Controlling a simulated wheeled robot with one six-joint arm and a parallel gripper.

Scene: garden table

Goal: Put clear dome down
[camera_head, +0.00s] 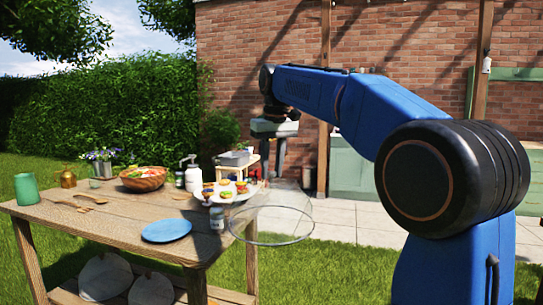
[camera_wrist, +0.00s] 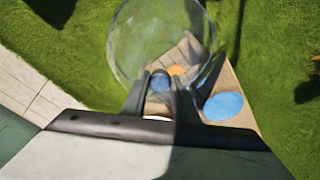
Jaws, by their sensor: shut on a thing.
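The clear dome (camera_head: 275,222) hangs from my gripper (camera_head: 281,172), with its wide round rim facing down. In the head view it appears past the right end of the wooden table (camera_head: 120,225), its rim overlapping the table edge in the picture. In the wrist view the dome (camera_wrist: 150,35) spreads as a clear circle beyond the fingertips of my gripper (camera_wrist: 160,90), over grass and part of the table. The fingers are shut on its top; the exact grip is hard to make out through the clear wall.
A plate of small food items (camera_head: 238,196) stands near the table's right end, with a small jar (camera_head: 217,219) in front. A blue plate (camera_head: 166,229) lies at the front. A basket (camera_head: 144,178), white pump bottle (camera_head: 193,176) and green cup (camera_head: 26,189) stand farther left.

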